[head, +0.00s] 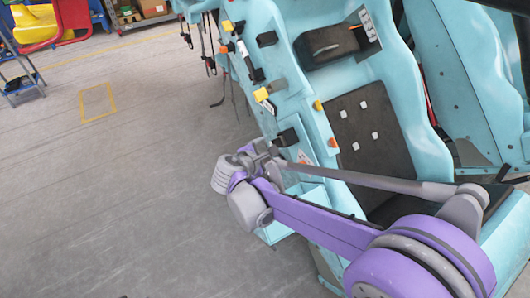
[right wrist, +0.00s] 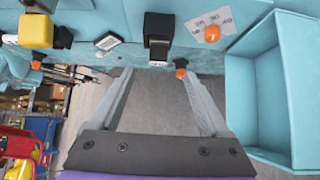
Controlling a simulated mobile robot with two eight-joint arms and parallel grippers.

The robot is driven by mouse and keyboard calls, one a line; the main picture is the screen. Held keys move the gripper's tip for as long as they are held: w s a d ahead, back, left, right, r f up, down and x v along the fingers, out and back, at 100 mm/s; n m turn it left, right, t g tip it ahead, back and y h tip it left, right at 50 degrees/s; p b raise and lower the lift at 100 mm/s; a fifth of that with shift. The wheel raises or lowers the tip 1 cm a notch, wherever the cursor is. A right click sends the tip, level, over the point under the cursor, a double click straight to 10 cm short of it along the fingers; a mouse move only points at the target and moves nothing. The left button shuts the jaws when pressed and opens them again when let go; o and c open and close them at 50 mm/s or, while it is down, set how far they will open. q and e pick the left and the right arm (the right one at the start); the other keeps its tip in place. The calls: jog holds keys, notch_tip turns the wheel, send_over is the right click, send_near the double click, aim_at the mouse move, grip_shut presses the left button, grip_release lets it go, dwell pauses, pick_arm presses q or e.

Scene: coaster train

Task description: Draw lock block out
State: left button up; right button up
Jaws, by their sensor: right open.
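A black block with a pale metal lower part (right wrist: 158,40) sticks out of the teal train car's side in the right wrist view; I take it to be the lock block. A black block (head: 287,138) also shows on the car's side in the head view, just above my right gripper (head: 268,156). In the right wrist view, my right gripper (right wrist: 156,74) is open, its two grey fingers spread on either side below the block. Nothing is seen between the fingers except floor. My left gripper is not in view.
A yellow-and-black block (right wrist: 36,31) and a teal open box (right wrist: 285,90) flank the area. The car's black seat (head: 365,140) is behind my right arm. The grey floor (head: 120,180) at left is clear.

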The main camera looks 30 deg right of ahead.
aim_at(280, 141)
jog(key=x, duration=1)
jog(key=shift+w+d+f, duration=0.1)
jog(key=shift+w+d, duration=0.15)
grip_shut()
dwell(0.4)
